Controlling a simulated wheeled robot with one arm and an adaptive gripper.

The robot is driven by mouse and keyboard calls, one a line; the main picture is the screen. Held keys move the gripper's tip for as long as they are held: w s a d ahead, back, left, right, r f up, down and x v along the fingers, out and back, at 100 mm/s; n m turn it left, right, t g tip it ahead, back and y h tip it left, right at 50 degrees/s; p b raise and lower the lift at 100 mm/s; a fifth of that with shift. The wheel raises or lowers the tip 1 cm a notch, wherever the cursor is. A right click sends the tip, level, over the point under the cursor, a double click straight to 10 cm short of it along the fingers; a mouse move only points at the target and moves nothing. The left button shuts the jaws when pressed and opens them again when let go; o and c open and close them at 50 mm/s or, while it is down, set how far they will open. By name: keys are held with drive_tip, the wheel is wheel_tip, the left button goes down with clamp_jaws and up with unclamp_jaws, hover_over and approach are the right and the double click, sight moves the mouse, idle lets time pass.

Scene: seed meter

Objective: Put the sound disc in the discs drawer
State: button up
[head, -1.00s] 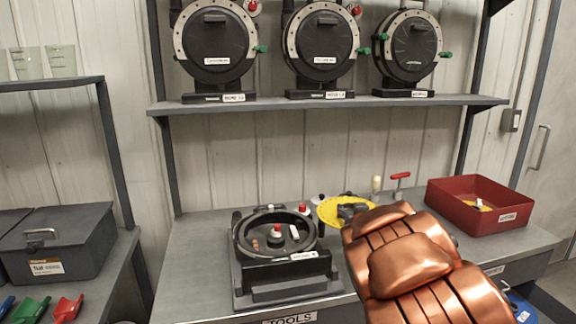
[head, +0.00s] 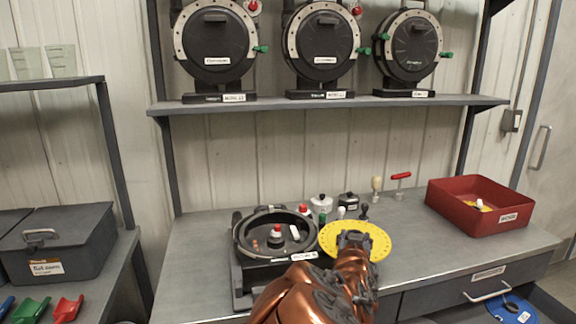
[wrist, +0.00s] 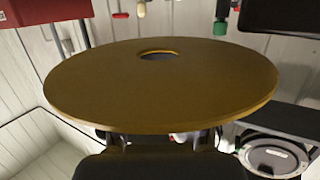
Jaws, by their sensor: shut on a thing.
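A yellow disc with small holes (head: 372,229) is held by my gripper (head: 354,240) over the bench, just right of the open seed meter (head: 274,234). In the wrist view the same disc (wrist: 165,95) fills the middle, seen at a low angle, with a dark hole near its far edge. My gripper is shut on its near rim. A drawer front (head: 470,287) with a handle and a label too small to read is at the bench's right front. A blue disc (head: 512,306) lies low below that handle. I cannot tell whether the yellow disc is the sound one.
A red bin (head: 480,208) stands at the bench's right. Small pots (head: 321,203) and upright tools (head: 377,188) stand behind the disc. Closed meters (head: 325,44) line the shelf above. A grey box (head: 58,245) is at left. Bare bench lies right of the disc.

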drive_tip(key=shift+s+d+r+m+h, duration=0.15)
drive_tip(key=shift+s+d+h, duration=0.05)
drive_tip(key=shift+s, duration=0.2)
drive_tip(key=shift+s+d+r+m+h, duration=0.1)
drive_tip(key=shift+s+d+m+h, duration=0.1)
drive_tip(key=shift+s, duration=0.2)
idle(0.4)
